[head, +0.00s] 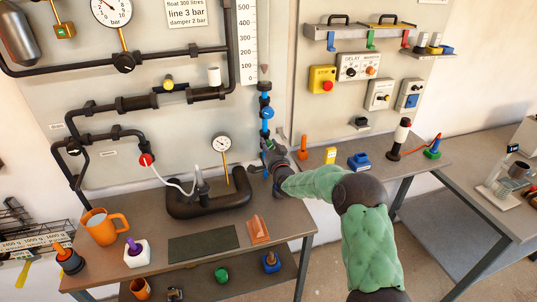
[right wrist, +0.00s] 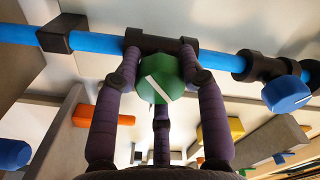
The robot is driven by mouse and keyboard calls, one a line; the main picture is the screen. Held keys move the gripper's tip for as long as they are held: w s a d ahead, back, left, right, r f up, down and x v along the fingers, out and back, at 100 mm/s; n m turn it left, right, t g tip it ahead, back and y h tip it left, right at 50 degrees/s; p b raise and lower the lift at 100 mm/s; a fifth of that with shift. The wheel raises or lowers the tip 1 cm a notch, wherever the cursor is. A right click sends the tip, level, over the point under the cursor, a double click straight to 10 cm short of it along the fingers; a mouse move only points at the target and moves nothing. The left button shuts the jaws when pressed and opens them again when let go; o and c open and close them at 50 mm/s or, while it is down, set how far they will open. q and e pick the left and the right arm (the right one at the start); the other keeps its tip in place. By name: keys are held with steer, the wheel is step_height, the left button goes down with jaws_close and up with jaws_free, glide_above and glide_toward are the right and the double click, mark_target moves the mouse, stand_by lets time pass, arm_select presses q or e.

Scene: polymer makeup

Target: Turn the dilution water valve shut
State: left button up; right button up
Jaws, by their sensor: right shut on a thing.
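A blue pipe (head: 264,99) runs down the panel beside the white level scale. In the right wrist view the blue pipe (right wrist: 214,60) crosses the top and carries a green valve knob (right wrist: 161,86) with a white line, slanted to the pipe. My right gripper (right wrist: 160,62) is shut on the green knob, with purple-grey fingers on both sides. In the head view my right gripper (head: 272,158) is at the pipe's lower end and hides the green knob. A blue knob (right wrist: 287,94) sits farther along the pipe; it also shows in the head view (head: 268,113). My left gripper is out of view.
An orange mug (head: 103,227) stands on the bench's left. An orange bottle-like item (head: 304,147) and a yellow block (head: 330,155) stand to the right of my gripper.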

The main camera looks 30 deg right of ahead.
steer(key=m+b, duration=0.2)
steer(key=f+m+b, duration=0.1)
steer(key=m+b, duration=0.2)
steer(key=shift+a+f, duration=0.2)
steer(key=shift+r+m+b, duration=0.15)
steer(key=shift+m+b, duration=1.4)
steer(key=shift+m, duration=0.05)
steer(key=shift+a, duration=0.1)
steer(key=o, duration=1.2)
steer(key=shift+r, duration=0.1)
steer(key=shift+c, duration=0.2)
steer(key=shift+r, duration=0.3)
steer(key=shift+s, duration=0.15)
steer(key=shift+s+r, duration=0.1)
steer(key=shift+s, duration=0.2)
steer(key=v, duration=1.1)
